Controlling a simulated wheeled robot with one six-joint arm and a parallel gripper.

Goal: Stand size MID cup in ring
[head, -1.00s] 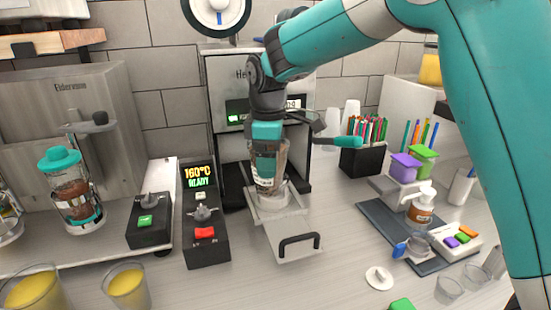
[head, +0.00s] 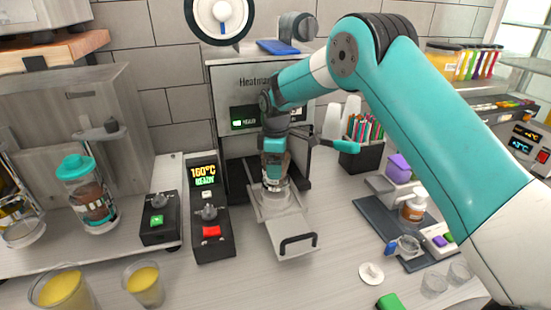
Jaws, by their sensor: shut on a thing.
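A clear cup with brown contents (head: 274,171) is held upright by my gripper (head: 273,152), which is shut on its upper part. The cup is over the ring (head: 276,188) on the sealer's pulled-out drawer (head: 290,236). Its lower end appears at or inside the ring; I cannot tell whether it is fully seated. The sealer (head: 234,92) stands behind, with a lit display. The size marking on the cup is not readable from here.
A control box (head: 212,237) reads 160°C READY, left of the drawer. A black straw holder (head: 362,156) stands close to the right of my gripper. Cups of yellow liquid (head: 146,286) stand front left. A white lid-like disc (head: 371,273) lies front right on the counter.

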